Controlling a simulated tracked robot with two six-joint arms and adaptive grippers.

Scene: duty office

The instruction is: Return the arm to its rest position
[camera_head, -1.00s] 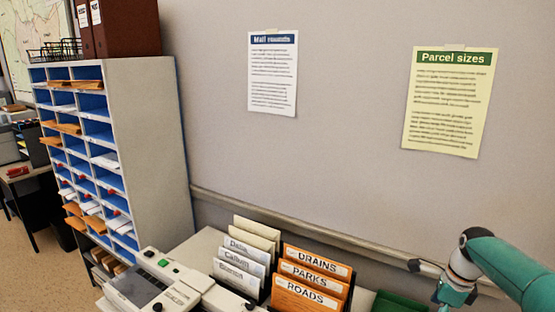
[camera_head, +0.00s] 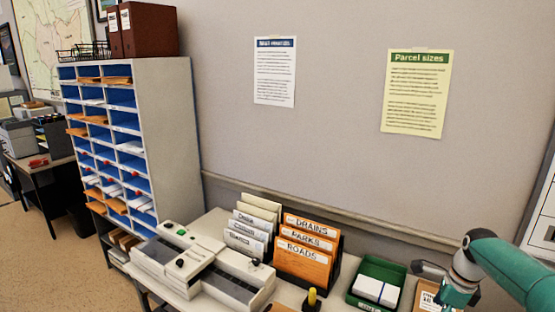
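My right arm comes in from the lower right edge as a teal and silver link. Its gripper (camera_head: 432,271) shows only in part, dark and side-on above the table near the green tray, and its fingertips cannot be made out. I cannot tell whether it is open or shut. My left arm and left gripper are not in view.
The table (camera_head: 212,221) holds a white machine (camera_head: 235,282), white files (camera_head: 249,239), orange folders (camera_head: 303,262), a green tray (camera_head: 383,267) with white cards, a yellow-black object (camera_head: 311,299) and a brown box (camera_head: 427,298).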

